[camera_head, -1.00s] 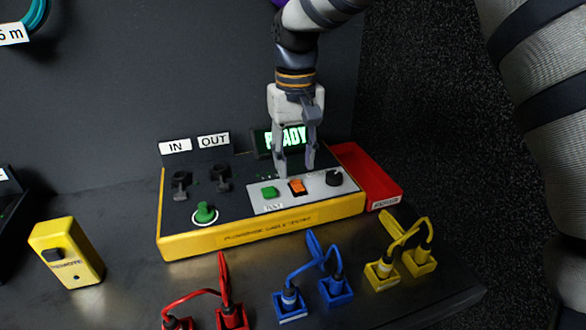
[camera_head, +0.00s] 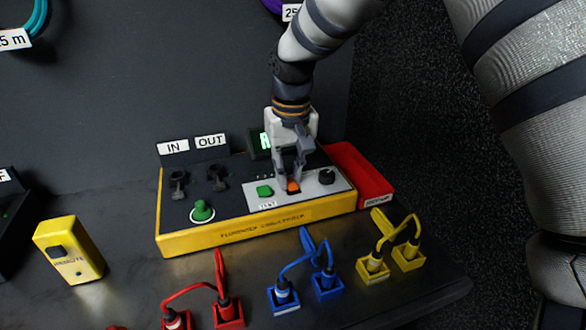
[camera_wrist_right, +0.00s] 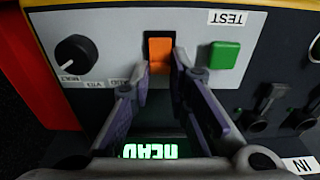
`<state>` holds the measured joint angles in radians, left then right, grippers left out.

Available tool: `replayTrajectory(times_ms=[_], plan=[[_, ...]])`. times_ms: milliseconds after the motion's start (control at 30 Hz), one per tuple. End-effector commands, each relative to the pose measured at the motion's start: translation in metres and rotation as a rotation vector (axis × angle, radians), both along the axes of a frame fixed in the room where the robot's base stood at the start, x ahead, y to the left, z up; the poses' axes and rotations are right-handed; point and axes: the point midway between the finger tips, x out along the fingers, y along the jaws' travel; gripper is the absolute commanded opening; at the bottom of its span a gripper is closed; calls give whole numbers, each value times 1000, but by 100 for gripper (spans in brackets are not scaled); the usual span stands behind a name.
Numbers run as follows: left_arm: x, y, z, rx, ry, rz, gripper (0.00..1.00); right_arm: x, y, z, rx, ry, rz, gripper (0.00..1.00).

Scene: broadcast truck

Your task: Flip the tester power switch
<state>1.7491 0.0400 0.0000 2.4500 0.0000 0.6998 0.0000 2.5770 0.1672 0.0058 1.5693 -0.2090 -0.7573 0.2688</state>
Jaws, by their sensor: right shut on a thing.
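The tester (camera_head: 260,229) is a yellow box with a dark top and a light grey panel. Its orange power switch (camera_head: 293,186) sits on that panel between a green button (camera_head: 265,191) and a black knob (camera_head: 326,176). The orange switch also shows in the right wrist view (camera_wrist_right: 160,52). My right gripper (camera_head: 291,182) points down at the switch, its fingertips closed in around it. In the right wrist view the fingers (camera_wrist_right: 160,72) stand on either side of the switch's lower end. My left gripper is not in view.
A lit green display (camera_wrist_right: 150,151) stands behind the switch. A red tray (camera_head: 362,178) is at the tester's right. Red (camera_head: 228,312), blue (camera_head: 284,298) and yellow (camera_head: 372,270) plugs and a yellow remote (camera_head: 70,252) stand on the dark table.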

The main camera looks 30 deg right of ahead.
Motion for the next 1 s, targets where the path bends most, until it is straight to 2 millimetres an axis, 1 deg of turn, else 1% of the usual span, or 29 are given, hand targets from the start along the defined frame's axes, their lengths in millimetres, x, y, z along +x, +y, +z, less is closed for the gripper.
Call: replayTrajectory(times_ms=[33, 133, 300, 600, 633, 667, 700, 733, 1000], plan=[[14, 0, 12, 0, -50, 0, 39, -6, 2, 15, -11, -60, 4, 0], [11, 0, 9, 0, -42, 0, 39, -8, 2, 8, -31, -133, 2, 0], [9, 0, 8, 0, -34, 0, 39, -9, 2, 6, -52, -216, 2, 0], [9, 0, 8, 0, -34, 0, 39, -9, 2, 6, -53, -228, 2, 0], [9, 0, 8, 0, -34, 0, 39, -9, 2, 6, -53, -227, 2, 19], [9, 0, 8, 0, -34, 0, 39, -9, 2, 6, -53, -227, 1, 26], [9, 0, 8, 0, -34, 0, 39, -9, 2, 6, -53, -227, 1, 35], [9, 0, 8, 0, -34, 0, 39, -9, 2, 6, -53, -227, 1, 37], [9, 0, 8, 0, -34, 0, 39, -9, 2, 7, -52, -226, 1, 37]])
